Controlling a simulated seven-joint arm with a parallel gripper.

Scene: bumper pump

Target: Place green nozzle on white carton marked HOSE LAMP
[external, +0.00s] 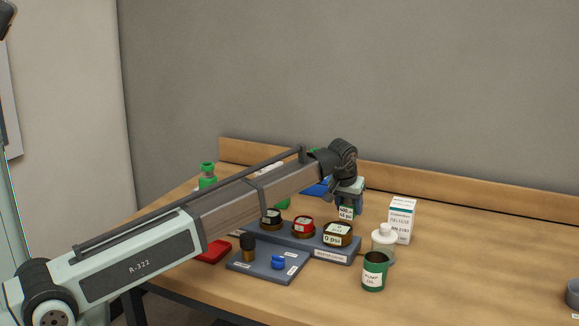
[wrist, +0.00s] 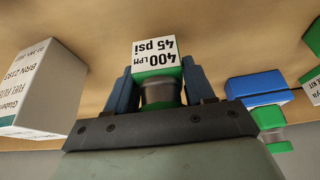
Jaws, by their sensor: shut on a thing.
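My gripper (external: 349,186) is shut on the green nozzle (external: 346,212), which carries a white label reading 400 LPM, 45 psi. In the wrist view the nozzle (wrist: 160,92) sits between the two blue-grey fingers of my gripper (wrist: 160,84). A white carton with a green top band (external: 402,221) stands to the right of my gripper. In the wrist view this carton (wrist: 38,90) is at the left and seems to read BRN 2193, not HOSE LAMP. No HOSE LAMP marking is legible. Part of another white carton (wrist: 313,65) shows at the wrist view's right edge.
A blue-grey stand (external: 345,256) with several labelled round pieces lies below my gripper. In front are a tray (external: 250,266), a red item (external: 213,251), a green PUMP OIL can (external: 375,272) and a white-capped bottle (external: 384,244). The bench's right side is mostly clear.

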